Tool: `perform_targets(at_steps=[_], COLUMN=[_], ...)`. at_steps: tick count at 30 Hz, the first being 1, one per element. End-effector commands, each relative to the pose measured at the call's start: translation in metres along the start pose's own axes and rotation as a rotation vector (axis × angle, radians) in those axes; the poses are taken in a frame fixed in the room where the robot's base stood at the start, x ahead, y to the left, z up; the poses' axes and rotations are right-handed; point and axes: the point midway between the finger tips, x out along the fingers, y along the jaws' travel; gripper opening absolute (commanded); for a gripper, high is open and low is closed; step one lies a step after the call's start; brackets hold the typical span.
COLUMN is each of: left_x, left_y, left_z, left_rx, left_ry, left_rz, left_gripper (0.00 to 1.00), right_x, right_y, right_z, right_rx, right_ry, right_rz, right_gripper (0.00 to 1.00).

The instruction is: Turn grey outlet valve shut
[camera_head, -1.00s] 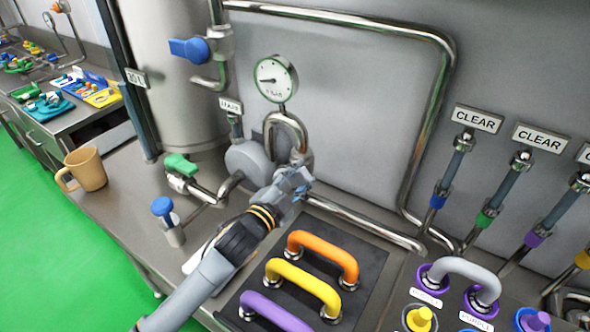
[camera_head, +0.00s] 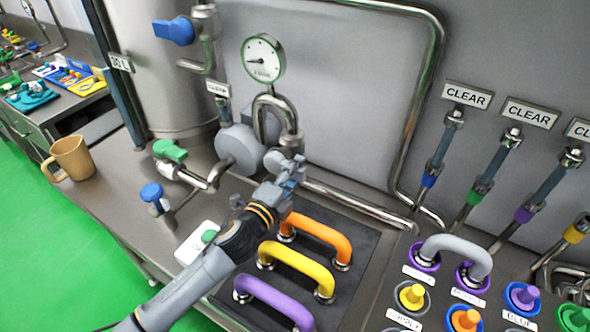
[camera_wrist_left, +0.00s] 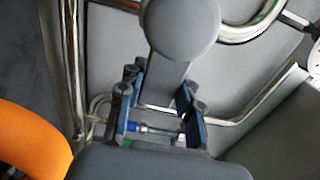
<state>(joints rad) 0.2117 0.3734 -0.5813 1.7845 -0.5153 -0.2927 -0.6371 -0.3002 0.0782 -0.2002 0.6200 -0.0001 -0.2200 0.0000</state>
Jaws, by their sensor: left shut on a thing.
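The grey outlet valve (camera_head: 273,160) is at the foot of the looped pipe, below the round gauge. Its rounded grey end shows just beyond my left gripper (camera_head: 287,174). In the left wrist view the valve is a grey handle with a round end (camera_wrist_left: 180,28), its flat stem running between the two fingers of my left gripper (camera_wrist_left: 158,103). The gripper is shut on this handle. The fingers hide part of the valve in the head view, so its exact angle is hard to tell. My right gripper is not in view.
Orange (camera_head: 322,236), yellow (camera_head: 298,265) and purple (camera_head: 275,300) hose handles stand close to my left arm. A green-handled valve (camera_head: 170,150), a blue knob (camera_head: 152,192), a white box with a green button (camera_head: 196,243) and a tan mug (camera_head: 72,157) are to the left.

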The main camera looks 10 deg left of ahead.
Motion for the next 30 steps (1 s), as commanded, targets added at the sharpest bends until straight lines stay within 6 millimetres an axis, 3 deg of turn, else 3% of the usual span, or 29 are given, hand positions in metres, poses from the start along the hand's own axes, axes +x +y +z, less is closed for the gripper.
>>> perform_targets(at_steps=[16, 17, 19, 20, 30], left_x=[-0.0001, -0.0001, -0.0001, -0.0001, -0.0024], left_y=[0.0023, 0.0024, 0.0024, 0.0023, 0.0019], left_z=[0.0001, 0.0001, 0.0002, 0.0002, 0.0002], left_rx=[0.029, 0.029, 0.028, 0.027, 0.023], left_ry=[0.0, 0.0, 0.0, 0.0, 0.0], left_rz=[0.001, 0.002, 0.002, 0.002, 0.001], left_gripper=[0.0, 0.4, 0.55, 0.58, 0.58], right_x=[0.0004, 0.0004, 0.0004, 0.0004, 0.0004], right_y=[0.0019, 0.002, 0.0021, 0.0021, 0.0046], right_z=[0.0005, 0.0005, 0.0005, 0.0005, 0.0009], right_rx=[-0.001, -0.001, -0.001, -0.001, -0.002], right_ry=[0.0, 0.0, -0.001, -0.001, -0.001], right_rz=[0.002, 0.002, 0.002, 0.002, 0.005], right_gripper=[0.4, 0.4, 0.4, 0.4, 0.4])
